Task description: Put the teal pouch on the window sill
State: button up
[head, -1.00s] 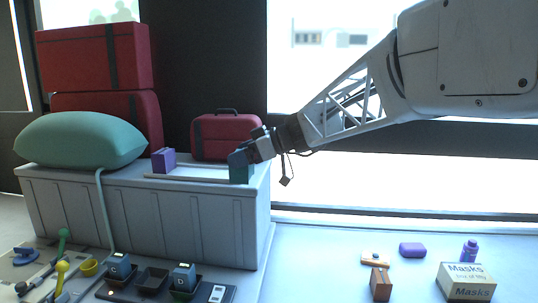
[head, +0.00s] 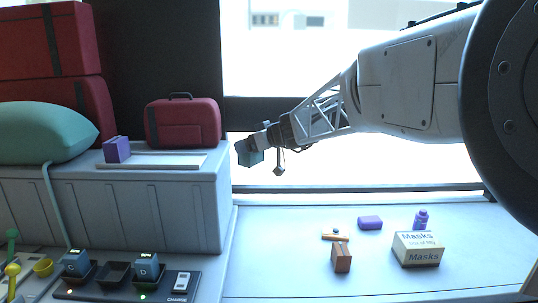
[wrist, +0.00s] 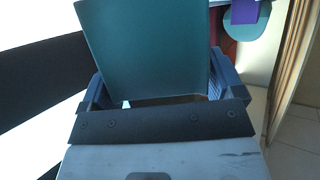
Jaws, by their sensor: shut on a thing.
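The teal pouch (head: 246,156) is a dark teal block-like thing held in my gripper (head: 255,146). It hangs in the air just right of the white cabinet's top edge, in front of the window. In the wrist view the pouch (wrist: 150,50) fills the space between my gripper's blue fingers (wrist: 160,92), which are shut on it. The pale ledge (head: 290,255) below the window, which looks like the sill, lies lower and to the right, with the pouch well above it.
The white cabinet (head: 150,215) carries a red case (head: 183,124) and a purple block (head: 117,149).

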jog(key=w+d+f+m+t+h, duration=0.2)
jog(key=d+f, duration=0.4)
jog(key=d, duration=0.4)
jog(key=w+d+f+m+t+h, duration=0.2)
jog(key=d+f+m+h, duration=0.3)
jog(key=d, duration=0.5)
jog(key=w+d+f+m+t+h, duration=0.2)
jog(key=w+d+f+m+h, duration=0.1)
jog(key=d+f, duration=0.5)
jog(key=d+m+h, duration=0.1)
jog(key=d, duration=0.1)
jog(key=shift+d, duration=0.4)
jog(key=shift+a, duration=0.1)
jog(key=s+a+r+n+g+y, duration=0.15)
jog(key=s+a+n+y, duration=0.3)
jog(key=s+a, duration=0.85)
jog(key=s+a+r+n+g+y, duration=0.1)
jog(key=s+a+n+g+y, duration=0.3)
jog(key=s+a, duration=1)
jog(key=s+a+f+n+g+y, duration=0.1)
jog(key=s+a+f+n+g, duration=0.1)
jog(key=s, duration=1.1)
jog(key=s+a+f+n+g+y, duration=0.2)
jog(key=s+f+n+g, duration=0.1)
jog(key=s, duration=1)
jog(key=s+a+f+n+g+y, duration=0.2)
jog(key=s+f+n+g, duration=0.1)
jog(key=s, duration=1)
jog(key=shift+f+n, duration=0.55)
jog(key=shift+n, duration=0.2)
